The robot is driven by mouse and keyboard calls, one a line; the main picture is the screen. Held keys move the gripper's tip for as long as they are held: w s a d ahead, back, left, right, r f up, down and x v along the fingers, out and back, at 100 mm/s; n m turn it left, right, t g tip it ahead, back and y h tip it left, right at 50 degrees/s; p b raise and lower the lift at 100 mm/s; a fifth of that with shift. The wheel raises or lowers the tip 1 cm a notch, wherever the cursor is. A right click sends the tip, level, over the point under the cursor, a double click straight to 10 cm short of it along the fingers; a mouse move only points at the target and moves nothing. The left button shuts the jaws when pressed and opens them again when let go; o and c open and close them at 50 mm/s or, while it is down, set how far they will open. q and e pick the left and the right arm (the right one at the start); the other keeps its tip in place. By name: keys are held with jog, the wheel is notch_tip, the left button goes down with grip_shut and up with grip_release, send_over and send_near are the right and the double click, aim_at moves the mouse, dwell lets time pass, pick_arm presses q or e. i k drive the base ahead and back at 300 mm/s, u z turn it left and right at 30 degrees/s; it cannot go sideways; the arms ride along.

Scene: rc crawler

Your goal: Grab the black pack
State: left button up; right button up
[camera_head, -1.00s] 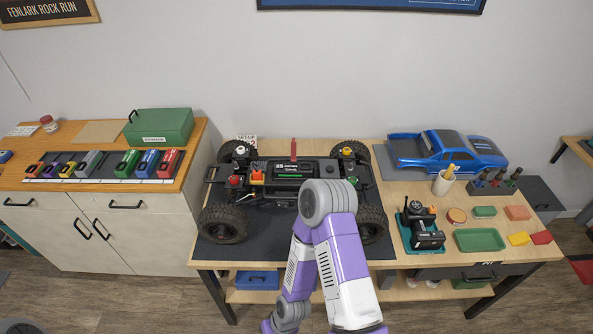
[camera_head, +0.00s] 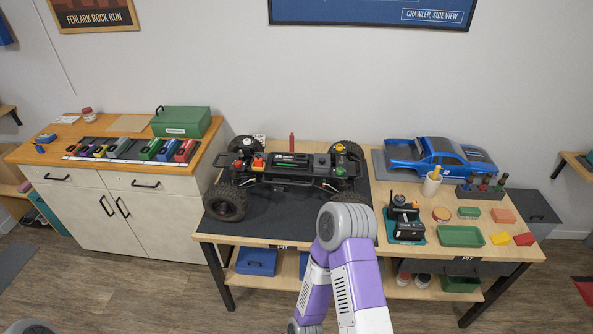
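A black, box-shaped pack with a green stripe (camera_head: 290,161) lies in the middle of the black crawler chassis (camera_head: 320,170) on the workbench. Several coloured packs stand in a row on the left cabinet; among them is a dark grey one (camera_head: 119,147). I cannot tell whether any pack in that row is black. One of my purple and white arms comes up from the bottom, in front of the bench. Its gripper is out of the picture, and so is my other gripper.
A green case (camera_head: 181,122) stands behind the pack row. Right of the crawler are a black and teal device (camera_head: 404,218), a blue truck body (camera_head: 438,156), a cup (camera_head: 432,184) and a green tray (camera_head: 461,236). The dark mat (camera_head: 270,225) is bare in front of the chassis.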

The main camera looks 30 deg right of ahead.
aim_at(298, 161)
jog(key=u, duration=0.4)
jog(key=i, duration=1.2)
jog(key=z, duration=0.8)
